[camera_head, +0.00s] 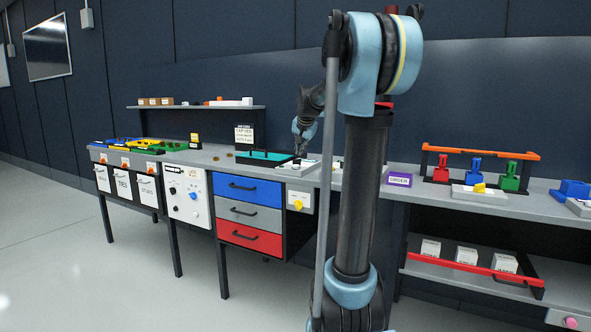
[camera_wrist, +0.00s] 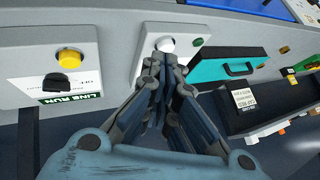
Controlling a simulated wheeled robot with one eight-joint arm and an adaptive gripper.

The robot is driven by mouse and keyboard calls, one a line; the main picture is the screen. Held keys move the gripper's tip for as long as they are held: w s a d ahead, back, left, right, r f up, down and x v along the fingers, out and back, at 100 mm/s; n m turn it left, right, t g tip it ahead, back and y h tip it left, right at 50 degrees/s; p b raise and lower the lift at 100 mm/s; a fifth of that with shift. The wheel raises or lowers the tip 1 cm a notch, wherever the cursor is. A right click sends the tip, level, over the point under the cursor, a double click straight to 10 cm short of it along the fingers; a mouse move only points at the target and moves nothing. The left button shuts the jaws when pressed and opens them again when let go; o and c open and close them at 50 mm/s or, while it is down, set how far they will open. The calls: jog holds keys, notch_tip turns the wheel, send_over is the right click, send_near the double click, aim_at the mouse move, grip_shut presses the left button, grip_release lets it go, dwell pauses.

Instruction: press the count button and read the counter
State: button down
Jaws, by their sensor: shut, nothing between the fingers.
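My gripper (camera_wrist: 162,58) is shut and empty. Its fingertips are right at a white round button (camera_wrist: 168,44) on a small light panel (camera_wrist: 146,33) in the wrist view. I cannot tell whether they touch the button. A green button (camera_wrist: 197,41) sits on the same panel, to the right of the white one. In the head view my gripper (camera_head: 299,148) is low over the workbench, beside the teal tray, and the fingertips are too small to make out. No counter reading is legible in either view.
In the wrist view, a box with a yellow button (camera_wrist: 69,58) and a black switch (camera_wrist: 62,85) is at left. A teal tray (camera_wrist: 215,75) is at right. The head view shows drawers (camera_head: 250,190) below the bench and a purple sign (camera_head: 399,180) farther right.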

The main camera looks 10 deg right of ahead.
jog(key=w+r+m+t, duration=0.1)
jog(key=w+r, duration=0.2)
jog(key=w, duration=0.8)
jog(key=shift+d+m, duration=0.2)
jog(key=shift+m, duration=0.1)
jog(key=shift+f, duration=4.3)
jog(key=shift+s+f, duration=0.15)
jog(key=shift+f, duration=0.7)
jog(key=shift+r, duration=0.9)
jog(key=shift+r, duration=2.55)
